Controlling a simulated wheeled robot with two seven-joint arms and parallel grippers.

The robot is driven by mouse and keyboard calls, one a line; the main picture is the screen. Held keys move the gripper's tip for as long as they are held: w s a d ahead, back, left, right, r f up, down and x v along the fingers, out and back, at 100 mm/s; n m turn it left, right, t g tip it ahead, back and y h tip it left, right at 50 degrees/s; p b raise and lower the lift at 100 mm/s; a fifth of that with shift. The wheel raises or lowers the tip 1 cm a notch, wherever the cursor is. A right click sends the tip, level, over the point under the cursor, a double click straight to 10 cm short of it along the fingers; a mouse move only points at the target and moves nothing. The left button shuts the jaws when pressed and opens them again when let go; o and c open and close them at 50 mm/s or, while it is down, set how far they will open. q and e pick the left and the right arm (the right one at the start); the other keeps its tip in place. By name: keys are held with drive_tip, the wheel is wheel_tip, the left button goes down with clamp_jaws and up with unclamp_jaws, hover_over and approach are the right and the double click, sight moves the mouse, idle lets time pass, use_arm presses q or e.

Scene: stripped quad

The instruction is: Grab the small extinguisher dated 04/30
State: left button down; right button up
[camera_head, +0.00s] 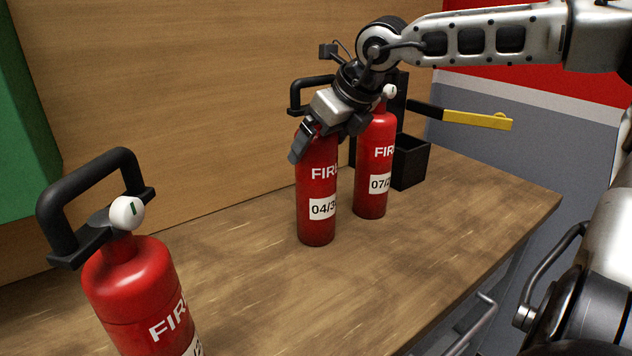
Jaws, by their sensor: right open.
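The small red extinguisher dated 04/30 (317,205) stands upright on the wooden worktop near the middle of the view; its label reads "04/3" with the end cut off. My left gripper is not in view.
A black holder (410,163) stands behind the extinguishers, with a yellow-handled tool (477,120) reaching right. A wooden panel (190,100) backs the worktop (440,235), and a green object (25,130) is at far left. The worktop's front right is clear.

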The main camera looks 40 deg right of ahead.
drive_tip(key=shift+w+f, duration=0.1)
drive_tip(key=c, duration=1.9)
drive_tip(key=shift+w+r, duration=0.1)
drive_tip(key=shift+r, duration=0.15)
clamp_jaws()
